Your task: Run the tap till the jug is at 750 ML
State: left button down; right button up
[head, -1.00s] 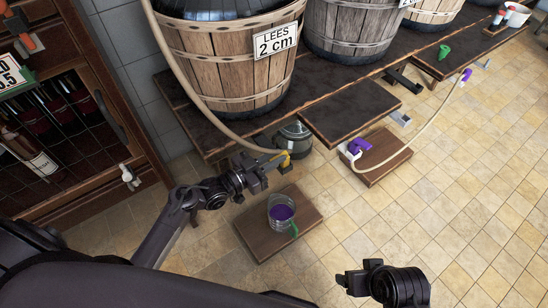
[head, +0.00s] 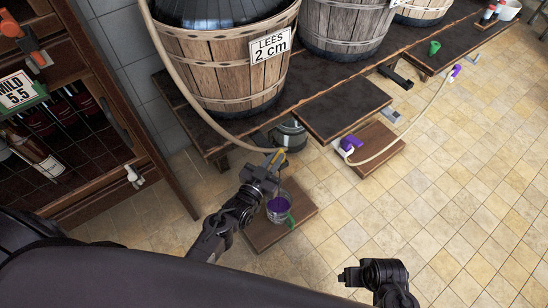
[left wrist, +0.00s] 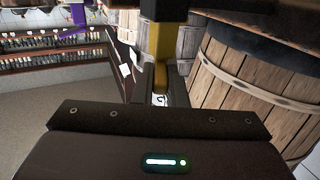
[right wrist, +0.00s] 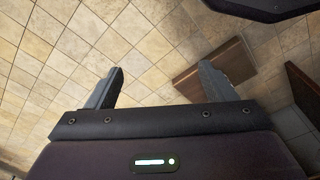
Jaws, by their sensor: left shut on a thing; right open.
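The jug (head: 279,211) is clear with a green handle (head: 291,219) and holds purple liquid. It stands on a low brown board on the floor; its level marks are too small to read. The yellow tap (head: 278,155) is at the end of a beige hose, above the jug. My left gripper (head: 270,165) is shut on the tap's yellow part, which shows between its fingers in the left wrist view (left wrist: 160,48). The gripper hides part of the jug's far rim; I cannot tell whether liquid runs. My right gripper (head: 352,276) is open and empty over the floor; it also shows in the right wrist view (right wrist: 160,85).
A wooden vat (head: 225,65) labelled "LEES 2 cm" stands on a dark bench (head: 345,70). A glass vessel (head: 289,136) sits below the bench edge. A purple clip and hose lie on another board (head: 378,150). A bottle rack (head: 60,130) is at left; floor at right is clear.

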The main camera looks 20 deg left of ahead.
pick_arm(q)
jog(key=c, duration=1.4)
grip_release()
jog(key=shift+c, duration=0.2)
jog(key=shift+s, duration=0.15)
jog(key=p+v, duration=0.1)
jog(key=v, duration=0.6)
jog(key=shift+s, duration=0.25)
pick_arm(e)
jog(key=f, duration=0.3)
jog(key=shift+s+d, duration=0.15)
jog(key=shift+d, duration=0.1)
pick_arm(q)
jog(key=shift+a, duration=0.1)
